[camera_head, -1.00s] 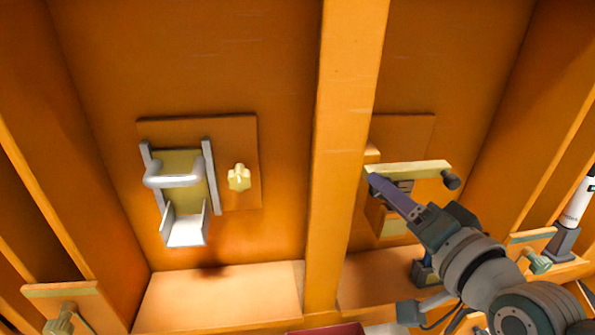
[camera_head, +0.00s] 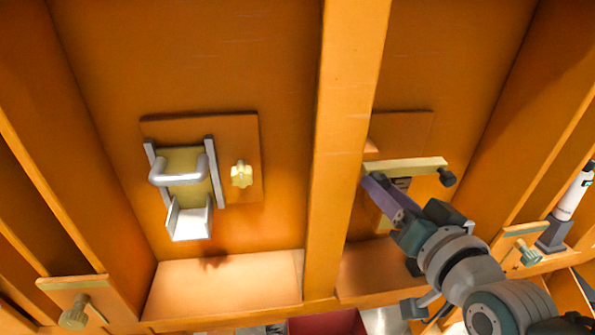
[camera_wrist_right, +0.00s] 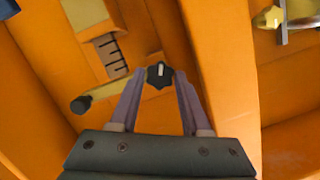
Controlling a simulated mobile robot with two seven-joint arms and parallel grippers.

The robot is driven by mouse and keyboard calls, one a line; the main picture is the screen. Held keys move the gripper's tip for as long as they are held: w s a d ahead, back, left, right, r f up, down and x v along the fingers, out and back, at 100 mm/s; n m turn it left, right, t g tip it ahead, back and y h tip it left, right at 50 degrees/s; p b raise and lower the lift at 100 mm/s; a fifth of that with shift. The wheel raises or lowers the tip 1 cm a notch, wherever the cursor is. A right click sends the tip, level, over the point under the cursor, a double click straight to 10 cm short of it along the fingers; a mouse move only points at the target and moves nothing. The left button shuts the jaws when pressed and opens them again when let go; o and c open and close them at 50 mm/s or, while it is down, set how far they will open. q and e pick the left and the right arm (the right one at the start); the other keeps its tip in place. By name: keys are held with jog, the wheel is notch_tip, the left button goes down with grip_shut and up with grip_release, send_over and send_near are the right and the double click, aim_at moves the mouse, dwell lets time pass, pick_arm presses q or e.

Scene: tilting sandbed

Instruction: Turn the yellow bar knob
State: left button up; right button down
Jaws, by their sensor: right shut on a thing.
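The yellow bar (camera_head: 410,165) sits on the right-hand panel, nearly level, with a dark cylindrical knob (camera_head: 447,177) at its right end. In the right wrist view the bar (camera_wrist_right: 108,91) runs slanting, with the dark end knob (camera_wrist_right: 80,105) at lower left. My right gripper (camera_head: 368,183) is at the bar's left end. In the right wrist view its fingertips (camera_wrist_right: 159,75) are shut on a black star-shaped knob (camera_wrist_right: 159,74) with a pale mark, beside the bar's upper end. In the head view my gripper hides this knob. My left gripper is not in view.
A thick orange beam (camera_head: 340,150) stands just left of my right gripper. On the left panel are a metal handle (camera_head: 180,172) and a small yellow star knob (camera_head: 241,174). A graduated plate (camera_wrist_right: 109,55) lies near the bar. A white cylinder (camera_head: 572,195) stands far right.

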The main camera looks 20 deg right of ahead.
jog(key=shift+c, duration=1.9)
grip_release()
jog(key=s+a, duration=0.1)
jog(key=s, duration=0.8)
jog(key=shift+s+a+r, duration=0.15)
jog(key=shift+s+a, duration=0.05)
jog(key=shift+s, duration=0.2)
